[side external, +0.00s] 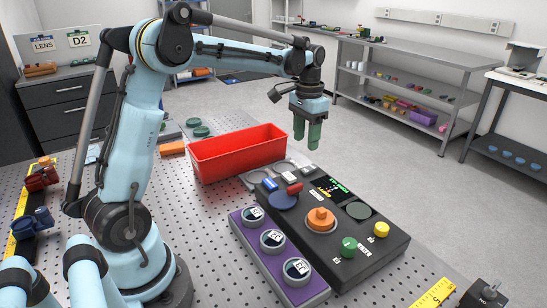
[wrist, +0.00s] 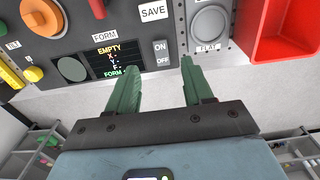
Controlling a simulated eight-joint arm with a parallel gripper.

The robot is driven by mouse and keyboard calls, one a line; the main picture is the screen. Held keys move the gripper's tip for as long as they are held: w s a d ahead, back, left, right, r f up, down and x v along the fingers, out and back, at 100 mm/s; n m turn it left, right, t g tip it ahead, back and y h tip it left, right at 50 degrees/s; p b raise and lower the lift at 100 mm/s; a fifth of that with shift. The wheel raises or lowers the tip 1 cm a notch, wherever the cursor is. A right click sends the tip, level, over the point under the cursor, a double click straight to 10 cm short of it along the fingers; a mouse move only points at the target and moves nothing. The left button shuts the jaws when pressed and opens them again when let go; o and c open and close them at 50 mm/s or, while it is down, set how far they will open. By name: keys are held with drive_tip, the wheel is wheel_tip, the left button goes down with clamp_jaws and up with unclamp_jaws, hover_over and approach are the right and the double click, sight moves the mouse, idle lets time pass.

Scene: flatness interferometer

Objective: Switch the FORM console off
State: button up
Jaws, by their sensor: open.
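The FORM console (side external: 385,255) is a dark box on the perforated table, with an orange knob (side external: 320,219), green and yellow buttons, a red-handled part and a lit display (side external: 333,188). In the wrist view its FORM label and display (wrist: 108,58) show, reading EMPTY above several lines. A small ON/OFF switch (wrist: 161,53) sits beside the display; I cannot tell its position for sure. My gripper (side external: 306,143) has green fingers pointing down, above the console's far end. In the wrist view my gripper (wrist: 158,66) is open and empty, with the switch showing between its fingertips.
A red bin (side external: 238,155) stands left of and behind the console. A purple block with several round labelled parts (side external: 255,240) lies along the console's left side. In the wrist view a grey round part (wrist: 209,24) lies between console and bin (wrist: 255,50). Floor lies beyond the table edge.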

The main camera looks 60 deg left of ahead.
sight(304, 171)
wheel_tip(304, 171, down, 9)
drive_tip(key=shift+r, duration=0.1)
idle(0.4)
